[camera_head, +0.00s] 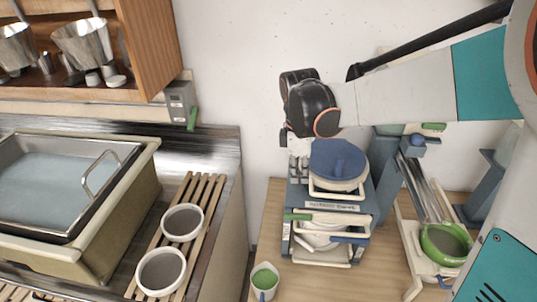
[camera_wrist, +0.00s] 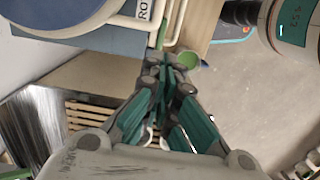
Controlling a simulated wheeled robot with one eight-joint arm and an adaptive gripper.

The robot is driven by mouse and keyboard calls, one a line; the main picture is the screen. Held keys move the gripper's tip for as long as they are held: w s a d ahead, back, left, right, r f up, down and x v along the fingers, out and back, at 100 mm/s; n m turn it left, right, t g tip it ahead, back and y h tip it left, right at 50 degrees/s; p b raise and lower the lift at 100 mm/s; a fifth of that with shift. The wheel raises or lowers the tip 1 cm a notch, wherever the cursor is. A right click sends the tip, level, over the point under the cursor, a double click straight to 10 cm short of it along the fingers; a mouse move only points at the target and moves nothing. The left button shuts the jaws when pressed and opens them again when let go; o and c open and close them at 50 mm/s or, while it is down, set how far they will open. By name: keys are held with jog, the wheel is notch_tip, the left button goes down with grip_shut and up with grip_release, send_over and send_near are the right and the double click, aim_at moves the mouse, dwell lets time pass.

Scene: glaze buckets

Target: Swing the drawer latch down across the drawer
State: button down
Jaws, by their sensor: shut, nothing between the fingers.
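In the head view, a small blue-grey cabinet (camera_head: 278,198) stands on the wooden table. Its front carries a printed label, and cream drawer fronts or trays sit below it. A short green bar (camera_head: 298,216) lies level at the front's upper left, and a blue bar (camera_head: 350,240) lies level at its right; I cannot tell which is the drawer latch. My gripper (camera_wrist: 166,62) is shut and empty in the wrist view, its teal fingers together close to the cabinet's labelled side. I cannot tell whether it touches anything. The wrist partly hides the cabinet's back in the head view.
A round blue lid (camera_head: 338,160) tops the cabinet. A green-lined cup (camera_head: 264,280) stands front left, also visible in the wrist view (camera_wrist: 187,59). A green bowl (camera_head: 445,243) sits right. Two pots (camera_head: 182,222) (camera_head: 161,272) rest on a slatted rack beside a sink at left.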

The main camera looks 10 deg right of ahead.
aim_at(301, 216)
jog(key=f, duration=0.4)
jog(key=f+b, duration=0.1)
jog(key=f, duration=0.4)
jog(key=d+f, duration=0.1)
jog(key=f, duration=0.4)
jog(key=shift+s, duration=0.1)
jog(key=shift+f+b, duration=0.1)
jog(key=shift+b, duration=0.3)
jog(key=shift+s+d+f+b, duration=0.1)
jog(key=shift+d+f+b, duration=0.05)
jog(key=shift+f+b, duration=0.4)
jog(key=shift+s, duration=0.25)
jog(key=shift+r, duration=0.1)
jog(key=shift+w+r+p, duration=0.25)
jog(key=shift+r+p, duration=0.1)
jog(key=shift+r, duration=0.5)
notch_tip(301, 216, up, 8)
jog(key=shift+a+f, duration=0.25)
jog(key=shift+a, duration=0.1)
